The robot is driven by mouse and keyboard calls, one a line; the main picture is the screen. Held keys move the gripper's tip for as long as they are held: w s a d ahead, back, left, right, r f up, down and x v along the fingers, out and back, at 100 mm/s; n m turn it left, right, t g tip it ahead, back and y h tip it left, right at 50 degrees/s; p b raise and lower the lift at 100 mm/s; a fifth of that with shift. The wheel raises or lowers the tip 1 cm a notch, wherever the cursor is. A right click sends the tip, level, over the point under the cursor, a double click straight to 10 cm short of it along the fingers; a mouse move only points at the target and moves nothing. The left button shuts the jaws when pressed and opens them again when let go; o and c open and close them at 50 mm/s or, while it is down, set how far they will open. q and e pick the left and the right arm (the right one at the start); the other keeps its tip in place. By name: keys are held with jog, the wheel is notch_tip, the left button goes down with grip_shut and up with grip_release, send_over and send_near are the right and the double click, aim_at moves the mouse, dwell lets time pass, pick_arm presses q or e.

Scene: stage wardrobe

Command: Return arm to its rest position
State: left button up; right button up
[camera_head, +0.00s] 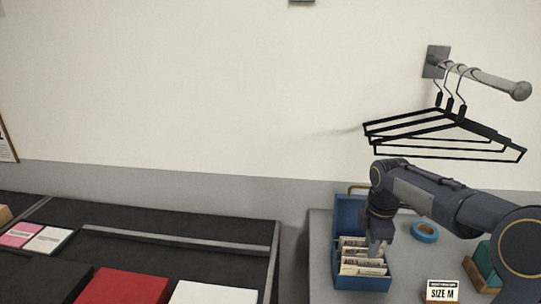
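My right arm comes in from the right side, and its gripper (377,249) points down over the blue box (375,283) on the grey table. The fingers are at the cards (357,262) that stand in the box. The view is too small to tell whether they touch or grip a card, or how far apart they are. My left arm and gripper are not in view.
A blue tape roll (425,232), a "SIZE M" sign (441,291) and a teal block in a wooden holder (486,264) are on the table (320,250). Black hangers (440,130) hang from a wall rail (490,80) above the arm. A black compartmented surface (180,222) lies left.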

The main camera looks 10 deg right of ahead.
jog(key=s+a+r+m+t+y, duration=0.1)
jog(key=s+a+r+m, duration=0.1)
jog(key=s+a+m, duration=0.35)
jog(key=s+a+r+m+t+y, duration=0.1)
jog(key=s+a+r+m+t, duration=0.15)
jog(key=s, duration=0.65)
jog(key=s+a+f+m+t+y, duration=0.1)
jog(key=s+a+f+m+y, duration=0.1)
jog(key=s+a+f+m, duration=0.2)
jog(key=s+a+m, duration=0.3)
jog(key=s+m, duration=0.1)
jog(key=s, duration=0.2)
jog(key=shift+s, duration=0.2)
jog(key=shift+t, duration=0.35)
